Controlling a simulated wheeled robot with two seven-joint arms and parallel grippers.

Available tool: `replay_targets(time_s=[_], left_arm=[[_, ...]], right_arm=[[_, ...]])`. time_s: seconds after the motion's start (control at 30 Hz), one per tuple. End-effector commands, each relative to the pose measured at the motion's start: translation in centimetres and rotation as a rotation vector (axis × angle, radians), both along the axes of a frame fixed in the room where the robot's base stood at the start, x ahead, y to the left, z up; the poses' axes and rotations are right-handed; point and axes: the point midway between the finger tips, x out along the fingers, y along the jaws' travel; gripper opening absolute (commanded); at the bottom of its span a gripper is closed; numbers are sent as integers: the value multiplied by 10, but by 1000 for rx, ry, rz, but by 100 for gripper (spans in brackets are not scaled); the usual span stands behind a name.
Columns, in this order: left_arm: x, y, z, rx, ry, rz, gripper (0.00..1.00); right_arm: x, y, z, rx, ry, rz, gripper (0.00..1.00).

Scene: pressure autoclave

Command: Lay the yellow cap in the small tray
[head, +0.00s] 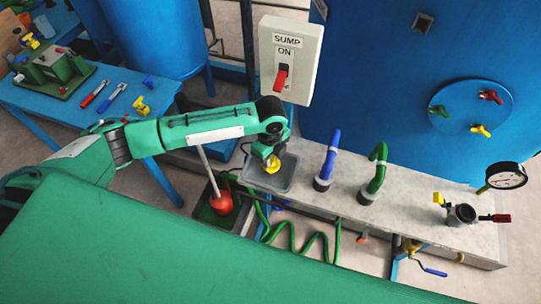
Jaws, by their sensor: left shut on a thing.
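The yellow cap (272,164) is at the tip of my left gripper (270,160), which is shut on it. The gripper points down over the small grey tray (259,183), at the left end of the concrete ledge. The cap appears over the inside of the tray; I cannot tell whether it touches the tray floor. The fingers and wrist hide part of the cap and the tray's back edge. My right gripper is not in view.
A blue pipe (330,155) and a green pipe (376,170) rise from the ledge (415,205) right of the tray. A red plunger (221,201) stands just left of it. A SUMP switch box (288,60) hangs behind. The blue table (60,115) holds tools.

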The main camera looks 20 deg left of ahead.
Motion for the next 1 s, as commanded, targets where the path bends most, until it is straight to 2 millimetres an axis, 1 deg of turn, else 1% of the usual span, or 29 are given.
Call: replay_targets(time_s=[0.07, 0.1, 0.17, 0.2, 0.47, 0.57, 0.67, 0.9, 1.0], left_arm=[[0, 0, -2, 0, 1, 0, 0], [0, 0, -2, 0, 1, 0, 28], [0, 0, -2, 0, 1, 0, 40], [0, 0, -2, 0, 1, 0, 44], [0, 0, -1, 1, 0, 0, 44], [0, 0, 5, 0, -2, -1, 44], [1, 0, 19, 0, -3, -1, 44], [1, 0, 59, 0, -3, -1, 44], [0, 0, 69, 0, 0, 0, 44]], right_arm=[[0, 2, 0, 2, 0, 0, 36], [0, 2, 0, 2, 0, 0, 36], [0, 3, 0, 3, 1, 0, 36], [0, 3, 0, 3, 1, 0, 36], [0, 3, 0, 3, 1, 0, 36], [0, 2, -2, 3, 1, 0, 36], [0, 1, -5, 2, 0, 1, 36], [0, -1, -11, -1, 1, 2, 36], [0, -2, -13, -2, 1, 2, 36]])
